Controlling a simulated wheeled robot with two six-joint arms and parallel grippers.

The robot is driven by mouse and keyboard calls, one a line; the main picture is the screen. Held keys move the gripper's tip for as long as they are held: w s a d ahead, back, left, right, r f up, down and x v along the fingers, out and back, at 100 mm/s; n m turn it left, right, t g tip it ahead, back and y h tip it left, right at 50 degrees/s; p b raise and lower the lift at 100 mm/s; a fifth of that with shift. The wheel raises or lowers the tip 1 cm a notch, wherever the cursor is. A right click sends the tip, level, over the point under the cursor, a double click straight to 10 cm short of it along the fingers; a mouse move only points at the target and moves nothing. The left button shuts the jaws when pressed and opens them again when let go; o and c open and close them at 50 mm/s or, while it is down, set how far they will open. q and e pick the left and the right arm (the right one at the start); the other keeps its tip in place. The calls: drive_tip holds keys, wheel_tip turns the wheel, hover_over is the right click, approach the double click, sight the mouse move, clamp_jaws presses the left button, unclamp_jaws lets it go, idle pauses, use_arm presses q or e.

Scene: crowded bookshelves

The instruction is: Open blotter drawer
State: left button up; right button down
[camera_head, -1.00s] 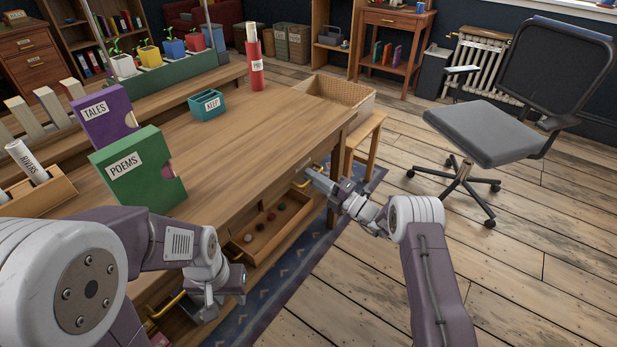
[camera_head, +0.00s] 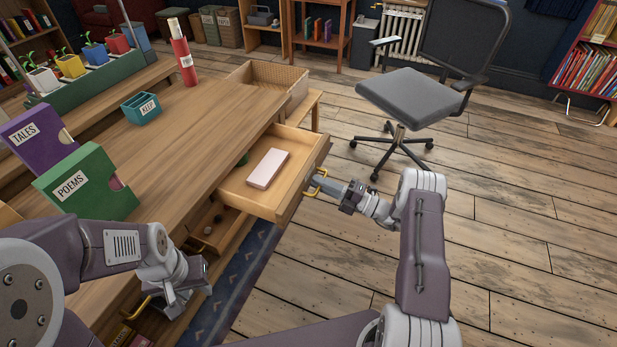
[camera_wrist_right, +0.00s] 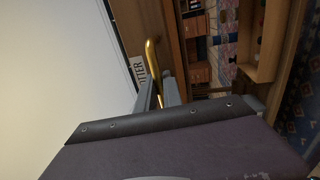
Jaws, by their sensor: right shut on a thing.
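The blotter drawer (camera_head: 240,194) is pulled out from the desk's right end in the head view. A pale pink-white block (camera_head: 268,168) lies in it, with something green partly hidden behind. My right gripper (camera_head: 318,184) is shut on the brass handle at the drawer front. The right wrist view shows the brass handle (camera_wrist_right: 153,60) at my gripper (camera_wrist_right: 160,95), beside a label (camera_wrist_right: 139,72) ending in "TTER". My left gripper (camera_head: 165,305) is low at the desk's front, near another brass handle (camera_head: 137,308); its fingertips are not clear.
A lower drawer (camera_head: 222,228) with small round things is also open, beneath the blotter drawer. On the desk (camera_head: 190,130) stand a green POEMS box (camera_head: 90,185), a purple TALES box (camera_head: 35,135) and a teal KEEP box (camera_head: 141,107). An office chair (camera_head: 410,97) stands behind; floor at right is clear.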

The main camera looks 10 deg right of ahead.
drive_tip(key=shift+v, duration=0.85)
drive_tip(key=shift+r, duration=0.1)
drive_tip(key=c, duration=1.8)
unclamp_jaws()
drive_tip(key=shift+o, duration=0.2)
drive_tip(key=shift+d, duration=0.1)
drive_tip(key=p+v, duration=0.2)
drive_tip(key=v, duration=0.7)
